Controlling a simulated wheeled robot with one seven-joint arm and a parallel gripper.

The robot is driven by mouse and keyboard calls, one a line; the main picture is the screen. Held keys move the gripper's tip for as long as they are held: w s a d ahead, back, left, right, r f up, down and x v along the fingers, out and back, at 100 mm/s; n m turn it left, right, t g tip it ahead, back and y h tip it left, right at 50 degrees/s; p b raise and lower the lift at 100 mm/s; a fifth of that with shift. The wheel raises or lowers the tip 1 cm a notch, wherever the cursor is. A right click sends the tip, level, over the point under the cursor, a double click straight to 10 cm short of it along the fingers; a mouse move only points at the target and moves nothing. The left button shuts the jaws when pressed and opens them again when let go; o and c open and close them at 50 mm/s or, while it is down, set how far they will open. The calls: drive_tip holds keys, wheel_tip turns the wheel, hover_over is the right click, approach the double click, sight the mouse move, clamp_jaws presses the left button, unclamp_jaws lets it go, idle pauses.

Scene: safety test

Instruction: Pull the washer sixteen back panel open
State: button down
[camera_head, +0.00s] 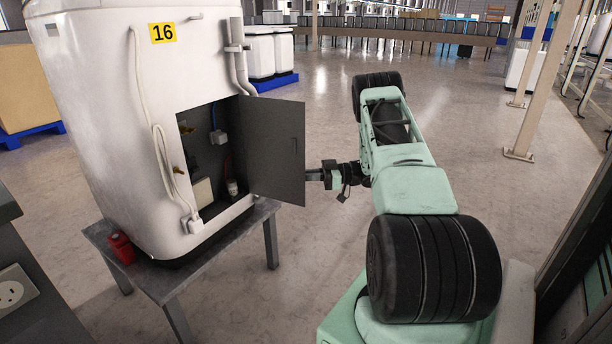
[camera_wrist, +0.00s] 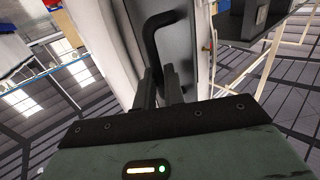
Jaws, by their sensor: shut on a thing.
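The white washer (camera_head: 90,90) with a yellow "16" label (camera_head: 163,33) stands on a grey metal table at the left of the head view. Its dark grey back panel (camera_head: 276,140) is swung out to the right, and the opening behind it shows hoses and small parts inside. My gripper (camera_head: 318,175) is at the panel's right edge. In the wrist view the two fingers of my gripper (camera_wrist: 164,88) are shut on the panel's black bar handle (camera_wrist: 150,42). The handle's grip point is hidden behind the panel in the head view.
White units on a blue pallet (camera_head: 273,84) stand behind. A beige post (camera_head: 533,80) stands at the right.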

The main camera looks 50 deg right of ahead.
drive_tip(key=shift+w+a+r, duration=0.1)
drive_tip(key=shift+w+a, duration=0.15)
drive_tip(key=shift+w, duration=0.15)
drive_tip(key=c, duration=1.5)
unclamp_jaws()
drive_tip(key=shift+s, duration=0.15)
drive_tip(key=p+v, duration=0.2)
drive_tip(key=v, duration=1.5)
drive_tip(key=shift+d, duration=0.2)
